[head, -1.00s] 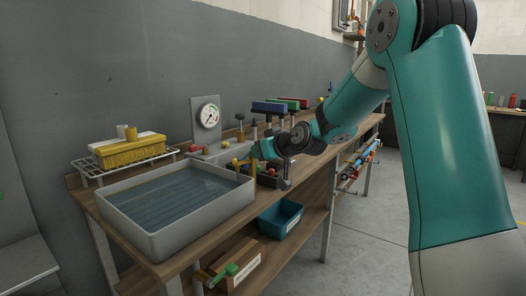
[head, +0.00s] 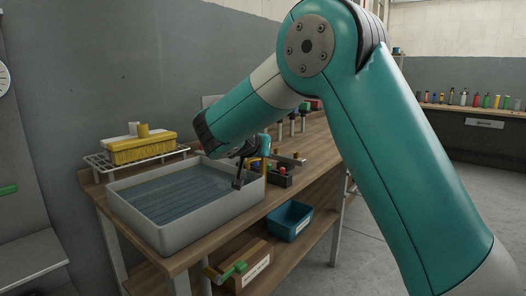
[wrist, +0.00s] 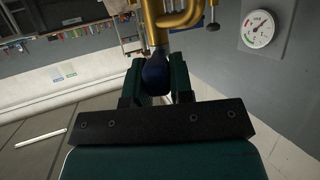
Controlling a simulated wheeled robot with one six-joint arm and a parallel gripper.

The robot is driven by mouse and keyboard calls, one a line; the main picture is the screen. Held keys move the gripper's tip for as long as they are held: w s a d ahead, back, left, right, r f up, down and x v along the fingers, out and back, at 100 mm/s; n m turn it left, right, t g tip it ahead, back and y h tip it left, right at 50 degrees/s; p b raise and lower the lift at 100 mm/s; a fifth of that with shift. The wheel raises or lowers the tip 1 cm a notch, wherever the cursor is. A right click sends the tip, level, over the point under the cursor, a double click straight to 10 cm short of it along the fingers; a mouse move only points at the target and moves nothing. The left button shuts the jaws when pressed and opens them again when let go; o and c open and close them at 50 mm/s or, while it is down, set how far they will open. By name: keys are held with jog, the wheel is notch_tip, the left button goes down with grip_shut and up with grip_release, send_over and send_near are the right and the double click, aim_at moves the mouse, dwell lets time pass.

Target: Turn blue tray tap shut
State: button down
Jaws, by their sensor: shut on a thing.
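In the wrist view, my gripper (wrist: 156,92) has its two dark jaws closed on a dark blue part (wrist: 155,72). A brass pipe (wrist: 158,25) with side branches extends from the blue part, which looks like the tap's handle. In the head view my gripper (head: 239,180) is near the right rim of the grey water tray (head: 165,238). My arm hides much of the area behind it. I cannot tell how far the tap is turned.
A yellow block (head: 142,149) sits on a wire rack behind the tray. A black holder with coloured knobs (head: 279,180) is to the right. A blue bin (head: 290,221) and a wooden box (head: 246,270) are on the lower shelf. Floor at right is clear.

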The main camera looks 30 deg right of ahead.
jog(key=shift+w+a+m+g+h+p, duration=0.15)
jog(key=shift+w+m+g+h+p, duration=0.2)
jog(key=shift+m+g+p, duration=0.35)
jog(key=shift+w+a+m+g+h+p, duration=0.15)
jog(key=shift+m+g+h+p, duration=0.35)
jog(key=shift+m+g, duration=0.3)
jog(key=shift+w+a+m+g+h+p, duration=0.15)
jog(key=shift+w+m+g+h+p, duration=0.15)
jog(key=shift+m+g+p, duration=0.45)
jog(key=c, duration=1)
grip_release()
